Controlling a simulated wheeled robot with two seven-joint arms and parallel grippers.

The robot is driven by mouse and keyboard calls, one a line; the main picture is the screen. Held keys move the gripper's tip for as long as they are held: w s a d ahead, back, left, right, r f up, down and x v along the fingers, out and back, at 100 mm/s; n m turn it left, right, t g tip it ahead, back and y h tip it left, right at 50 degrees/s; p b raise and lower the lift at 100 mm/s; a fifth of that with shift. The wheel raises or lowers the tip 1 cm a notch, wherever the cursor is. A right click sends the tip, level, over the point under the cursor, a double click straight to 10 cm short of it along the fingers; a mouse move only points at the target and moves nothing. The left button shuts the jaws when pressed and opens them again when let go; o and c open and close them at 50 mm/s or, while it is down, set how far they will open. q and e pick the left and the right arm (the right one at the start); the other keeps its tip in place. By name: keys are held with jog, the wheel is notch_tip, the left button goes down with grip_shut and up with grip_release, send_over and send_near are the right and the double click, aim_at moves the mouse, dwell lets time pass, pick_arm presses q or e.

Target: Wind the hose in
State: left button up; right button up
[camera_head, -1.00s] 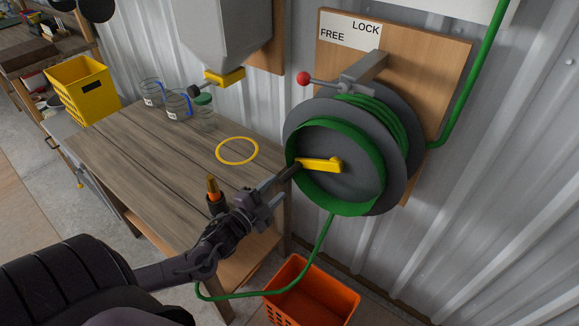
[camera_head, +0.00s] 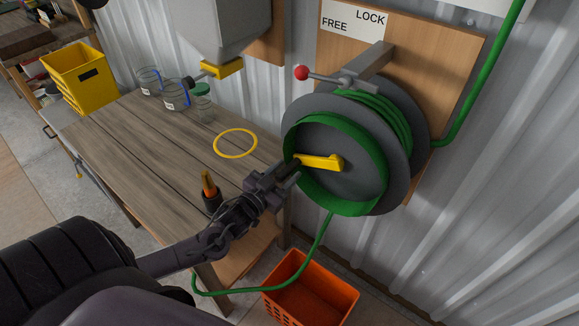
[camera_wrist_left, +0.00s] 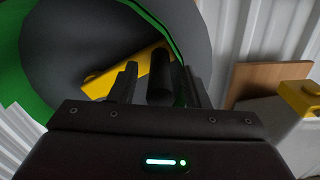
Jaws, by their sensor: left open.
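The hose reel (camera_head: 345,150) is a grey drum with green hose (camera_head: 374,117) on it, mounted on a wooden board. Its yellow crank (camera_head: 322,161) points left and ends in a dark handle. The hose hangs from the reel's bottom and loops left near the floor. A red-knobbed lever (camera_head: 303,73) points left, under the FREE side of the label (camera_head: 354,19). My left gripper (camera_head: 288,172) is at the crank handle. In the left wrist view the black handle (camera_wrist_left: 160,76) lies between the open fingers (camera_wrist_left: 160,92), with gaps visible. My right gripper is not in view.
A wooden bench (camera_head: 140,135) stands left of the reel, with a yellow ring (camera_head: 236,143), jars (camera_head: 176,97) and a dark cup with orange-handled items (camera_head: 209,190). A yellow crate (camera_head: 78,80) stands at its far end. An orange crate (camera_head: 312,295) stands below the reel.

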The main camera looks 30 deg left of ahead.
pick_arm(q)
jog(key=shift+w+d, duration=0.1)
jog(key=shift+w, duration=1.05)
grip_shut()
